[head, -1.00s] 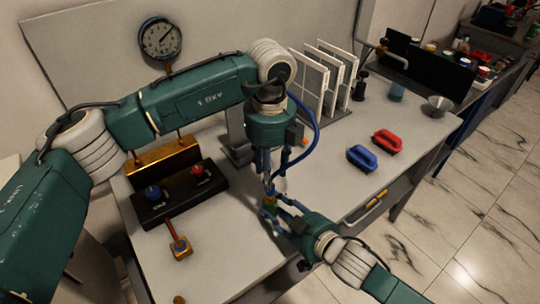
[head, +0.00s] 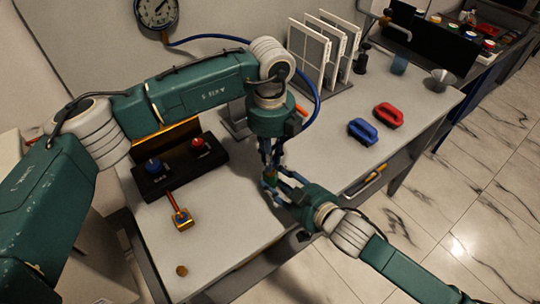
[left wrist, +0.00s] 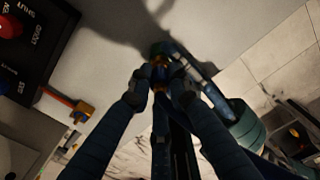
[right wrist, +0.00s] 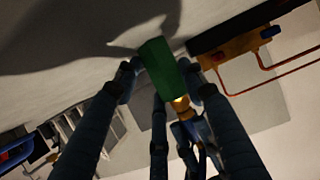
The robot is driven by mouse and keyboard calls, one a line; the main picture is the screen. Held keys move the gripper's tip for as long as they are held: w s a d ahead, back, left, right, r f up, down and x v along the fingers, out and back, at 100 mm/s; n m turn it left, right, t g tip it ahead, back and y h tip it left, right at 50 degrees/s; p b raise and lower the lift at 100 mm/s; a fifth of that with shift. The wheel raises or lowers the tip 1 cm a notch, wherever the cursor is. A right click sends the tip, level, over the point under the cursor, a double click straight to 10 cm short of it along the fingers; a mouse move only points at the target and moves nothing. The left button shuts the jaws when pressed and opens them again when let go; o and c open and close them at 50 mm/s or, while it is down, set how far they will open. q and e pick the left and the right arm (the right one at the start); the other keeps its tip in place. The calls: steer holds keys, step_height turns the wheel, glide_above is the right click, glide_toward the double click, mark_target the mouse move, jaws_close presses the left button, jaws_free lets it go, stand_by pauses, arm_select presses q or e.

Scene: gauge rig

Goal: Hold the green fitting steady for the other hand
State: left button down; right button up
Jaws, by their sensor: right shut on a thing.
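The green fitting (right wrist: 160,66) sits between the fingertips of my right gripper (right wrist: 165,82), which is shut on it above the table. In the head view the fitting (head: 270,181) is small and partly covered by the fingers. My left gripper (head: 271,158) points down from above, its fingertips right by the fitting. In the left wrist view its fingertips (left wrist: 160,78) are close on either side of a small brass-coloured piece (left wrist: 158,62). Whether they grip it is unclear. The blue hose (head: 317,92) runs from the wall gauge (head: 156,11) to near my left gripper.
A black block with blue and red knobs (head: 178,168) stands left on the table (head: 225,235). A brass-headed tool (head: 183,220) lies before it. Blue (head: 362,131) and red (head: 388,115) handles and a rack of white panels (head: 315,48) are right. The front table is mostly clear.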

arm_select(q)
steer(key=c, duration=2.2)
jaws_free()
steer(key=shift+w, duration=0.1)
jaws_close()
steer(key=shift+w+r, duration=0.1)
steer(key=shift+r, duration=0.25)
arm_select(e)
steer(key=shift+f, duration=0.1)
arm_select(q)
steer(key=shift+r, duration=0.15)
arm_select(e)
steer(key=shift+s, duration=0.1)
arm_select(q)
steer(key=shift+r, duration=2.25)
arm_select(e)
steer(key=o, duration=1.5)
steer(key=shift+c, duration=0.2)
